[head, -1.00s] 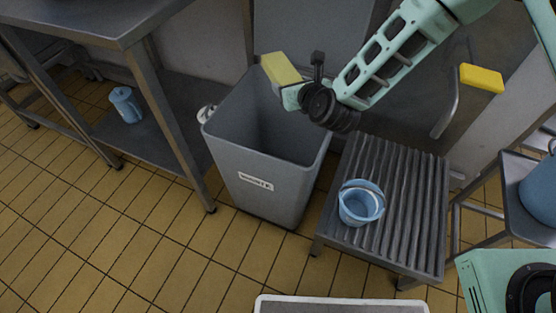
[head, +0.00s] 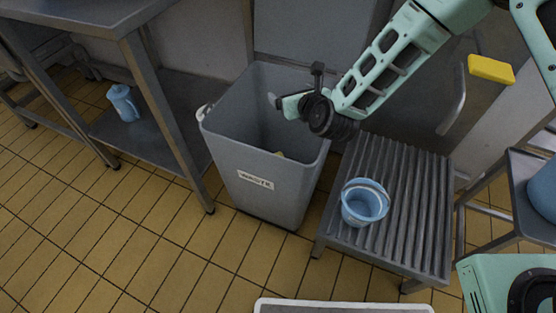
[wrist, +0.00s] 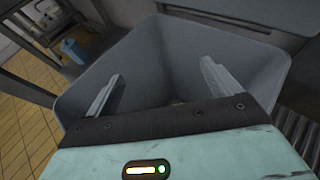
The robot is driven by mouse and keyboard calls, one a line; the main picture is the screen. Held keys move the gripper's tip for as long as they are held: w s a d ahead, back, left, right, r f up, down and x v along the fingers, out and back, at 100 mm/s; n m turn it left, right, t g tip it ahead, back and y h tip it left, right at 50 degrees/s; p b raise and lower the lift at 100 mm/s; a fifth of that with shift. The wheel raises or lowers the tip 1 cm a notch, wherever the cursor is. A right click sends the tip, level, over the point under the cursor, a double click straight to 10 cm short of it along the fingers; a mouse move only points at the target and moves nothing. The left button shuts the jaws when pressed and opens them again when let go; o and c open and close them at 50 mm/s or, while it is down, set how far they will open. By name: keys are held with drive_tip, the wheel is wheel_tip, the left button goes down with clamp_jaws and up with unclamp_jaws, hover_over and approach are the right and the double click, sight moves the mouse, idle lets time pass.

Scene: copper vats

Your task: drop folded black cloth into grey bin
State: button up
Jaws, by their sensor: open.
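The grey bin (head: 262,186) stands on the floor left of the slatted stand, with a white label on its front. My gripper (head: 274,101) is open above the bin's mouth. In the wrist view my gripper's two fingers (wrist: 160,86) are spread apart with nothing between them, over the bin's interior (wrist: 165,50). A small bit of a yellow piece (head: 280,154) shows inside the bin; the rest of it is hidden by the front wall. I see no folded black cloth in either view.
A slatted metal stand (head: 412,190) with a light blue bucket (head: 364,206) is right of the bin. A steel table (head: 130,15) with a blue jug (head: 123,103) on its lower shelf is at left. A yellow block (head: 491,69) is at upper right. Tiled floor in front is partly clear.

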drive_tip(key=p+v, duration=0.2)
drive_tip(key=v, duration=1.5)
drive_tip(key=shift+r, duration=0.2)
drive_tip(key=shift+s, duration=0.15)
